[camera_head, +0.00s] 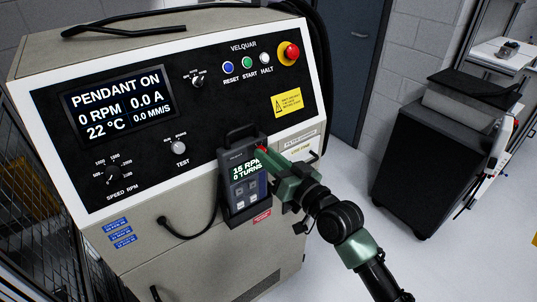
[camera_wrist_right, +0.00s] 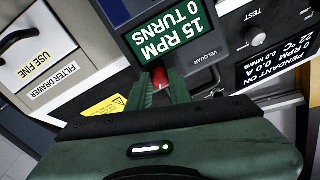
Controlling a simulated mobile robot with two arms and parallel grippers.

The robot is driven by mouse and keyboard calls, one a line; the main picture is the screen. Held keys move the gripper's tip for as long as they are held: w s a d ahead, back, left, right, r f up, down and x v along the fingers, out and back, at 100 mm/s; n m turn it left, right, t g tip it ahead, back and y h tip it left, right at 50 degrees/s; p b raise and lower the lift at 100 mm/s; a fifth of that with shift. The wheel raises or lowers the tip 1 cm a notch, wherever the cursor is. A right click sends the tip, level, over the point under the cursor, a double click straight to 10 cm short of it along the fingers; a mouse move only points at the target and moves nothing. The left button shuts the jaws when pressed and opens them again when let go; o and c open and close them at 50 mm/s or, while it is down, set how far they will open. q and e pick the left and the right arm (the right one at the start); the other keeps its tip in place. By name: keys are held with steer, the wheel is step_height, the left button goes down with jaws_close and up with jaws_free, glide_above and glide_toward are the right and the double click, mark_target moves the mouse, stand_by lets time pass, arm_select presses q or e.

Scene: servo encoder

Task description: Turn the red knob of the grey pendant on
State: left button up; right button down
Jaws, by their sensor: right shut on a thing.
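The grey pendant (camera_head: 247,194) hangs in a holder on the front of the control cabinet, with a lit screen reading 15 RPM and 0 TURNS. Its screen also shows upside down in the right wrist view (camera_wrist_right: 172,42). The red knob (camera_wrist_right: 160,79) is at the pendant's edge, between the fingertips of my right gripper (camera_wrist_right: 161,88). My right gripper (camera_head: 266,154) reaches in from the right and is shut on the knob, which it mostly hides in the head view. The cabinet's large display (camera_head: 118,104) reads PENDANT ON and 0 RPM. My left gripper is not in view.
The cabinet panel (camera_head: 222,105) carries a blue, a green and a white button, a red stop button (camera_head: 288,53) and several dials. A black cable hangs beside the pendant. A dark cart (camera_head: 428,150) stands at the right. The floor between is clear.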

steer(key=shift+f, duration=0.1)
stand_by(0.4)
steer(key=c, duration=1.3)
jaws_free()
steer(key=b+v, duration=0.2)
steer(key=v, duration=0.5)
steer(key=shift+s+d, duration=0.3)
